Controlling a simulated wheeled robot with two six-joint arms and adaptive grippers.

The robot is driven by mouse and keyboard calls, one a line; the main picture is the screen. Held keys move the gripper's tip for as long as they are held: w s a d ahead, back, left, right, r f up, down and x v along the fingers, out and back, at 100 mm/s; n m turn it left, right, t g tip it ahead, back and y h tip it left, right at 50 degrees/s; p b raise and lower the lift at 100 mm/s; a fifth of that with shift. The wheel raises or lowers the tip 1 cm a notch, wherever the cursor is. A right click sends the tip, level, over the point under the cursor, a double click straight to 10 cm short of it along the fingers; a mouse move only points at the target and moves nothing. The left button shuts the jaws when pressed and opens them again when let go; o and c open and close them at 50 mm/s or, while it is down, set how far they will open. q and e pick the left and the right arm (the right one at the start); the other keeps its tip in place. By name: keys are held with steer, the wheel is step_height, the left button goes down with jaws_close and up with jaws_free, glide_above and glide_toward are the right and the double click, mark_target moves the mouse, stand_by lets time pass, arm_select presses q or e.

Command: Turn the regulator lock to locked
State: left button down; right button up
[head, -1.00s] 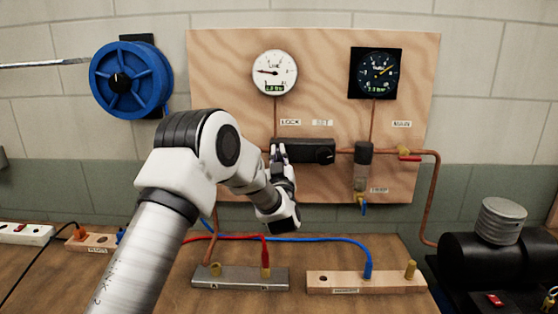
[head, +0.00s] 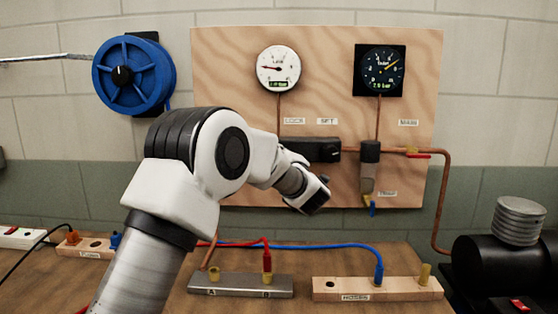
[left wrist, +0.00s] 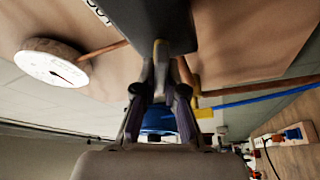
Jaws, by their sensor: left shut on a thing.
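The regulator (head: 325,150) is a black block with a round knob on its right end, mounted on the wooden board under the LOCK label (head: 293,121) and SET label (head: 327,121). My left arm covers its left end in the head view, and the fingers are hidden there. In the left wrist view my left gripper (left wrist: 160,85) is shut just beneath the dark regulator body (left wrist: 155,18). A small yellowish piece, apparently the regulator lock (left wrist: 160,50), is between the fingertips. Its lock setting cannot be read. My right gripper is not in view.
A white gauge (head: 278,68) and a dark gauge (head: 380,70) sit above the regulator. Copper pipe (head: 445,200) runs right past a red-handled valve (head: 416,154). A blue reel (head: 134,75) hangs at left. Hoses and connector blocks (head: 375,290) lie on the bench below.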

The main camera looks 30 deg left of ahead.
arm_select(q)
steer(key=n+g, duration=0.1)
steer(key=n, duration=0.1)
steer(key=n+h+b, duration=0.1)
steer(key=n, duration=0.2)
steer(key=shift+f+g, duration=0.2)
steer(key=shift+g, duration=0.2)
steer(key=c, duration=1.5)
jaws_free()
steer(key=shift+o, duration=1.3)
steer(key=shift+w+f, duration=0.1)
steer(key=shift+w, duration=0.05)
steer(key=v, duration=1.2)
